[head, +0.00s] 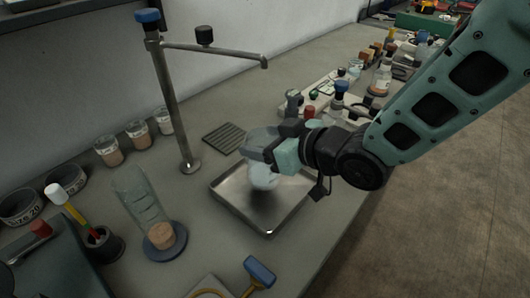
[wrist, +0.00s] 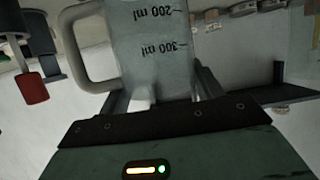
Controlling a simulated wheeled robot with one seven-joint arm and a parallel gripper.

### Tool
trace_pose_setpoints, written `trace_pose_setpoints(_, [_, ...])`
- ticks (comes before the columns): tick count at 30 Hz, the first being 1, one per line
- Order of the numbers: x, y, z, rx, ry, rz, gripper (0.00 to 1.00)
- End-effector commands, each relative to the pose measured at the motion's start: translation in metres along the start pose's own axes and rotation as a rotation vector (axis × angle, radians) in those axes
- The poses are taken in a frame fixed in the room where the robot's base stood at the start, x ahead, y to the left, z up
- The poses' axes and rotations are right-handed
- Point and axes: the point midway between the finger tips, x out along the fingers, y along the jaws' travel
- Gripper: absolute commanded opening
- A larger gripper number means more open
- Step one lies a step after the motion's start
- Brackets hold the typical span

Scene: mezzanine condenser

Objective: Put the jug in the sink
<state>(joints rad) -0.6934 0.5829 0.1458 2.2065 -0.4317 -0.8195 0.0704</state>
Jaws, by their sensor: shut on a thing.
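The jug (head: 263,176) is pale and translucent, with volume marks that read upside down in the wrist view. Its body (wrist: 155,45) fills the upper middle there, and its looped handle (wrist: 78,45) is at the left. My gripper (head: 272,150) is shut on the jug, with one finger on each side of its body. The sink (head: 232,208) is a shallow square metal basin in the bench. In the head view the jug is over the sink's upper part. I cannot tell whether its base touches the bottom. The gripper hides part of the jug.
A tall metal tap (head: 172,95) stands behind the sink, its spout reaching right. A ribbed drain mat (head: 224,138) lies behind the basin. Bottles crowd the bench's far right.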

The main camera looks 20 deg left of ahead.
Motion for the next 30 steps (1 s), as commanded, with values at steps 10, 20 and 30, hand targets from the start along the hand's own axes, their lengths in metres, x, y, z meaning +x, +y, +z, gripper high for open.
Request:
trace_pose_setpoints(10, [0.013, 0.000, 0.031, -0.001, 0.000, 0.000, 0.28])
trace_pose_setpoints(20, [0.014, 0.000, 0.035, -0.001, 0.000, 0.000, 0.28])
trace_pose_setpoints(30, [0.014, 0.000, 0.034, 0.000, -0.001, 0.000, 0.87])
